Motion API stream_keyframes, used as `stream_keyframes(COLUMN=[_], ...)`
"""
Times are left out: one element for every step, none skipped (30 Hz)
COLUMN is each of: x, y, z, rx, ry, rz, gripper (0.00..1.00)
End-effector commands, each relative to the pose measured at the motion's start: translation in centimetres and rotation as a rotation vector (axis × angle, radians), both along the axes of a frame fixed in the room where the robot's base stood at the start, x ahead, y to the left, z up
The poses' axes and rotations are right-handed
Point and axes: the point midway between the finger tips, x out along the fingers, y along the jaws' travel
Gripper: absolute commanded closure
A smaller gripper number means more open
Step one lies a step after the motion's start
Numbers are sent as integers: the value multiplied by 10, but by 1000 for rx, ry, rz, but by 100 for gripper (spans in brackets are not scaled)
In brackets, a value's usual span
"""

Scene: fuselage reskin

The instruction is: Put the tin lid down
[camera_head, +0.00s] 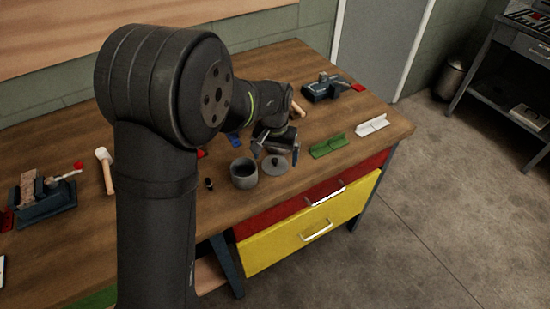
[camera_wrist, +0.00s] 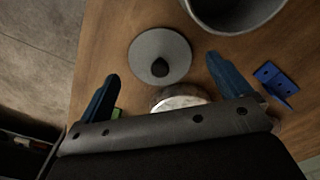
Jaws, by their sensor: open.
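The tin lid (camera_head: 276,165) is a grey disc with a dark knob. It lies flat on the wooden bench, just right of the open grey tin (camera_head: 243,174). In the wrist view the lid (camera_wrist: 146,50) sits knob up, just beyond my fingertips, and the tin's rim (camera_wrist: 194,14) shows at the top right. My gripper (camera_head: 275,151) is close above the lid, on its far side in the head view. Its two blue fingers are spread wide and nothing is between them; the gripper also shows in the wrist view (camera_wrist: 162,70).
A green bracket (camera_head: 329,146) and a white bracket (camera_head: 371,125) lie to the right. A blue bracket (camera_wrist: 275,83) is near my right finger in the wrist view. A vise (camera_head: 328,88) stands at the back right. Bare bench lies between the lid and the front edge.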

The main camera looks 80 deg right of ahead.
Motion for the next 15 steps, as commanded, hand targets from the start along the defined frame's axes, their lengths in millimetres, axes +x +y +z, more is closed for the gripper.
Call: stream_keyframes(x=[0, 0, 0, 0, 0, 0, 0, 0, 0, 0, 0, 0, 0, 0, 0], y=[-1, -1, -1, -1, -1, -1, -1, -1, -1, 0, 0, -1, -1, -1, 0], z=[12, 18, 27, 34, 41, 49, 56, 62, 70, 75, 80, 86, 90, 93, 97], rx=[-5, -6, -5, -6, -5, -5, -6, -5, -4, -4, -4, -4, -4, -3, -2], ry=[0, 0, 0, 0, 0, 0, 0, 0, 0, 0, 0, 0, 0, 0, 0], rz=[0, 0, 0, 0, 0, 0, 0, 0, 0, 0, 0, 0, 0, 0, 0], gripper=[5, 5, 5, 5, 5, 5, 5, 5, 5, 5, 5, 5, 5, 5, 5])
